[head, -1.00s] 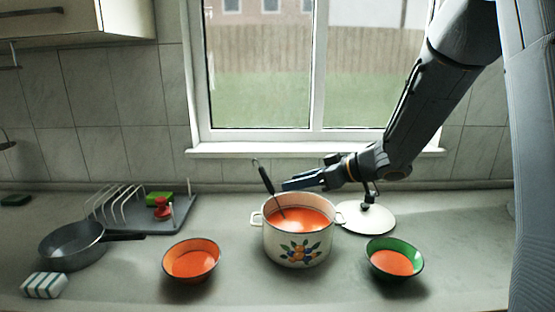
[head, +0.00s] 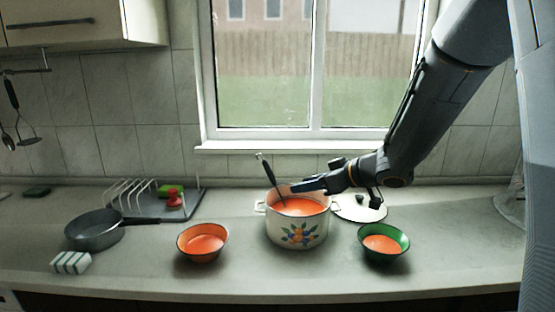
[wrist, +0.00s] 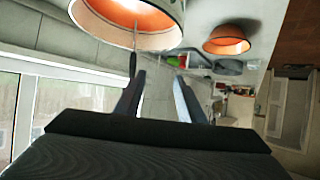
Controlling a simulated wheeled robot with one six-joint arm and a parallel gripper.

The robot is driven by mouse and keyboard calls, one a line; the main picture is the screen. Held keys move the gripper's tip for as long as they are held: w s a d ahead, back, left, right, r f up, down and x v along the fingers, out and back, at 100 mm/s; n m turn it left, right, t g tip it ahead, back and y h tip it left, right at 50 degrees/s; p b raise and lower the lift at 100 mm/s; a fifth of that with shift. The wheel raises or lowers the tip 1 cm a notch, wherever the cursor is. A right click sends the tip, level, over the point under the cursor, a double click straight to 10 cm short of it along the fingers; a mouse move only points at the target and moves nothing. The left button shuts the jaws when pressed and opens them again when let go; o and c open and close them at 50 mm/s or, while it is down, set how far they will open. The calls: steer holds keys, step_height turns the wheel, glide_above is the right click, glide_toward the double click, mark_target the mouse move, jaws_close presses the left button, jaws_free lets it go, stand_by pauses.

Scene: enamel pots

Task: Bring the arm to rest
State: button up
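My gripper (head: 308,186) is at the end of my arm, which reaches in from the right, and it hovers over the back rim of the white enamel pot (head: 298,234). In the wrist view my gripper (wrist: 160,85) shows two fingers apart with nothing between them. The pot has a painted flower pattern and holds orange-red soup. A ladle (head: 269,179) with a dark handle leans in it against the left back rim. The ladle handle also shows in the wrist view (wrist: 133,62), near the left finger; whether they touch I cannot tell.
An orange bowl (head: 188,252) and a green bowl (head: 375,256), both with soup, flank the pot. The white lid (head: 372,212) lies behind right, below my arm. A pan (head: 93,238), sponge (head: 71,263) and dish rack (head: 190,207) stand left. The window (head: 315,70) is behind.

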steer(key=s+d+f+m+h, duration=0.3)
steer(key=d+h, duration=0.1)
steer(key=d, duration=0.2)
steer(key=s+d+f+m+h, duration=0.4)
steer(key=d+h, duration=0.1)
steer(key=d, duration=0.1)
steer(key=s+f+m+g, duration=0.1)
steer(key=s+f+g, duration=0.2)
steer(key=s, duration=0.7)
steer(key=s+f+m+g, duration=0.1)
steer(key=s+g, duration=0.3)
steer(key=s, duration=0.7)
steer(key=shift+a+f+m, duration=0.35)
steer(key=shift+f+m, duration=0.05)
steer(key=shift+f, duration=0.5)
